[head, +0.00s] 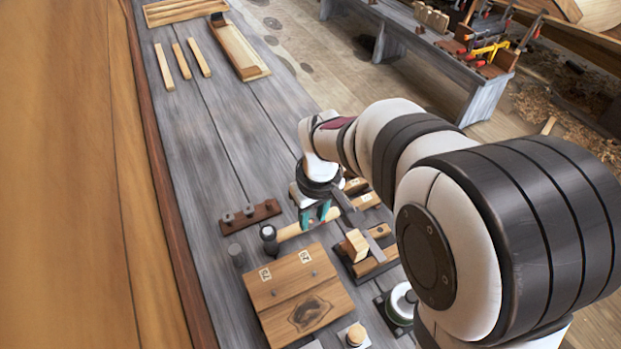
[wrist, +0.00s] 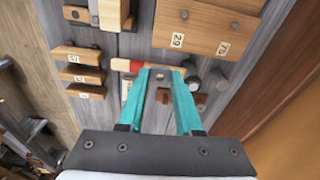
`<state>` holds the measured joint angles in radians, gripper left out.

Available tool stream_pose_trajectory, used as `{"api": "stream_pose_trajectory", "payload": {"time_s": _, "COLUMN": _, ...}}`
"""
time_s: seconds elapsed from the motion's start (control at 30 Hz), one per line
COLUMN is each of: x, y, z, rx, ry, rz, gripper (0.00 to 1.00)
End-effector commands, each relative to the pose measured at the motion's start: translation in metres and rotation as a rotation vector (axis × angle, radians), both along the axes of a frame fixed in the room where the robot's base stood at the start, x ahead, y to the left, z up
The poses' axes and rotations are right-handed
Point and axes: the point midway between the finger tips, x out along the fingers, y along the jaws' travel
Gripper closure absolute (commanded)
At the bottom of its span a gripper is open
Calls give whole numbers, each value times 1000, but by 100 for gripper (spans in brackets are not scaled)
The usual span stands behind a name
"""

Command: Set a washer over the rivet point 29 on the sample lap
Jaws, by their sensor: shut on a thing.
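The sample lap (head: 277,313) is a wooden board on the bench, with two labels and small rivet points. In the wrist view the lap (wrist: 205,12) shows label 29 (wrist: 178,40) near rivet point 29 (wrist: 183,15), and label 72 to its right. In the head view rivet point 29 (head: 313,273) is the right-hand one. My gripper (head: 315,218) is above the bench, behind the lap and apart from it. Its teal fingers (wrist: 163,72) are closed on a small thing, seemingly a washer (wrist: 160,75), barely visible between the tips.
A hammer (head: 292,231) lies below my fingers, its dark head (head: 268,235) near the lap. A brown rack with pegs (head: 250,217) stands behind. Labelled wooden blocks (wrist: 78,74) and a wooden block on a base (head: 357,245) stand beside the lap.

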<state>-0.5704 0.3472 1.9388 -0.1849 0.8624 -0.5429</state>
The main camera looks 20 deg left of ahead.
Motion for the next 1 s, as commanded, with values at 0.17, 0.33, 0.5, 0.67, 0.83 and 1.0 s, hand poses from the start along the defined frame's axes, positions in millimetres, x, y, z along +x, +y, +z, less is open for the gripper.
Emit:
{"api": "stream_pose_trajectory", "payload": {"time_s": 0.17, "x": -54, "y": -22, "z": -7, "rx": 4, "ry": -1, "rz": -55, "gripper": 100}}
{"api": "stream_pose_trajectory", "payload": {"time_s": 0.33, "x": -65, "y": -27, "z": -19, "rx": 3, "ry": 2, "rz": -71, "gripper": 100}}
{"api": "stream_pose_trajectory", "payload": {"time_s": 0.5, "x": -65, "y": -27, "z": -43, "rx": 2, "ry": 4, "rz": -70, "gripper": 100}}
{"api": "stream_pose_trajectory", "payload": {"time_s": 0.67, "x": -65, "y": -27, "z": -61, "rx": 1, "ry": 3, "rz": -69, "gripper": 100}}
{"api": "stream_pose_trajectory", "payload": {"time_s": 0.83, "x": -65, "y": -27, "z": -68, "rx": 2, "ry": 2, "rz": -69, "gripper": 100}}
{"api": "stream_pose_trajectory", "payload": {"time_s": 1.0, "x": -64, "y": -27, "z": -68, "rx": 2, "ry": 2, "rz": -69, "gripper": 100}}
